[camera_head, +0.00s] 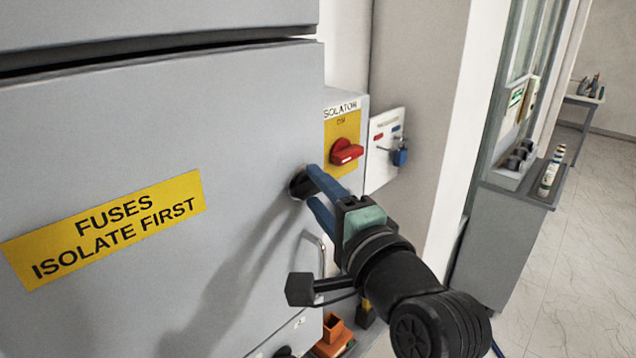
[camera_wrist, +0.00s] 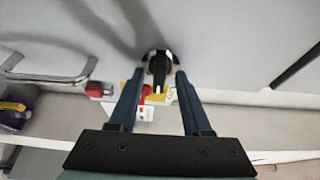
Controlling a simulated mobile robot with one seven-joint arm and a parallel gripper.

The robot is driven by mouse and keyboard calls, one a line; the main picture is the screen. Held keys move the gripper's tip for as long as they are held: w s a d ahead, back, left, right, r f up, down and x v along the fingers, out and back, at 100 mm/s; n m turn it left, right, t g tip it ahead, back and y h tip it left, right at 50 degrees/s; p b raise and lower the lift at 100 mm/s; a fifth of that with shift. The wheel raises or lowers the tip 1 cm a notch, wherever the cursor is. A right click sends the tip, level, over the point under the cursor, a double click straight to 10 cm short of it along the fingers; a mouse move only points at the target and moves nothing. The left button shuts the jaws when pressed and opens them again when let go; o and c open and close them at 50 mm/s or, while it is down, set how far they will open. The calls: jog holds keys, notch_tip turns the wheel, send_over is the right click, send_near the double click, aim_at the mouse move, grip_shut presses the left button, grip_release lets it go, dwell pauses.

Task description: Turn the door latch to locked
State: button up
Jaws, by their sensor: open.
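The grey door (camera_head: 130,130) carries a yellow "FUSES ISOLATE FIRST" label. The black latch (camera_head: 297,184) sits near its right edge, partly hidden behind my fingers. In the wrist view the latch (camera_wrist: 159,68) is a dark knob in a silver ring, with its grip pointing down the picture. My gripper (camera_head: 312,190) has blue fingers and is at the latch. In the wrist view my gripper (camera_wrist: 159,82) is open, with one finger on each side of the latch. A small gap shows on both sides. I cannot tell whether the fingers touch the door.
A red isolator switch (camera_head: 345,151) on a yellow plate is just right of the door. A small panel with a blue padlock (camera_head: 400,156) is beyond it. A metal handle (camera_wrist: 48,77) is beside the latch. The floor at right is clear.

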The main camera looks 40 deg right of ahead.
jog(key=shift+w, duration=0.25)
grip_shut()
jog(key=shift+f, duration=0.1)
